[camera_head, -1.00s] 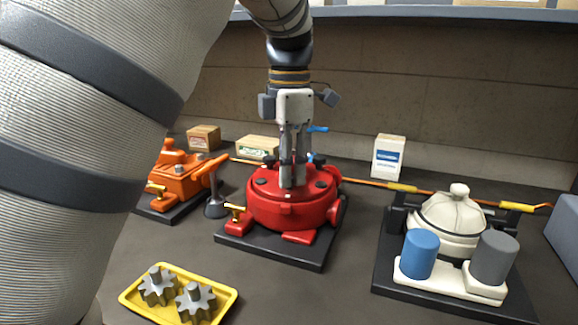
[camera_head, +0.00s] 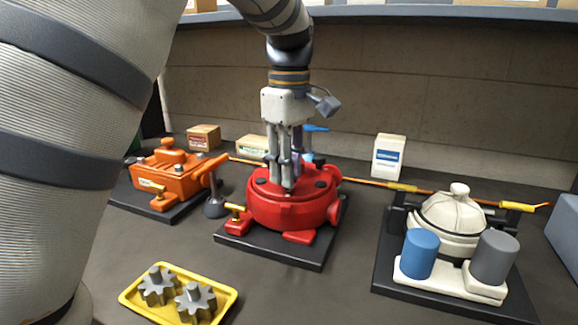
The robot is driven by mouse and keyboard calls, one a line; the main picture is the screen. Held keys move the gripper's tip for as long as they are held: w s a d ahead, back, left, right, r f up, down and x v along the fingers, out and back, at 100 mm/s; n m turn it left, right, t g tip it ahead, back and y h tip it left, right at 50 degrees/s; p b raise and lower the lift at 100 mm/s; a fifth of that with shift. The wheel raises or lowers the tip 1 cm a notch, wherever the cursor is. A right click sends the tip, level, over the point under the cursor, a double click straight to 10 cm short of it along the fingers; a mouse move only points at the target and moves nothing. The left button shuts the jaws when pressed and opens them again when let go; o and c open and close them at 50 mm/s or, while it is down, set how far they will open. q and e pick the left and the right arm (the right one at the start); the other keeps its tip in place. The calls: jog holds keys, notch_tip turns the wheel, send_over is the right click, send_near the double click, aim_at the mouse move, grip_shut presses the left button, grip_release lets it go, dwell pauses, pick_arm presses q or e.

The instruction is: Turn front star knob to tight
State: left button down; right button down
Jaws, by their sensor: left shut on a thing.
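The red round motor housing (camera_head: 290,211) stands on a black base plate in the middle of the table. Dark knobs sit on its top, one at the right (camera_head: 321,183) and one at the left (camera_head: 262,181). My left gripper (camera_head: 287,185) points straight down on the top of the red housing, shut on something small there. The fingers hide what they hold; it is likely the front star knob, but its shape and any tight mark cannot be made out. My right gripper is not in view.
An orange motor (camera_head: 172,178) stands at the left and a cream motor (camera_head: 450,215) with blue and grey cylinders at the right. A yellow tray (camera_head: 233,296) with grey gears lies in front. A blue-tipped item (camera_head: 315,129) is behind my gripper. My left arm covers the left side.

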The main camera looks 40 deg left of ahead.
pick_arm(q)
jog(key=m, duration=0.4)
jog(key=shift+r+m, duration=0.25)
jog(key=shift+m, duration=0.05)
jog(key=m, duration=1)
jog(key=shift+m, duration=2.3)
jog(key=c, duration=1.4)
grip_release()
jog(key=shift+o, duration=0.2)
jog(key=shift+f, duration=0.1)
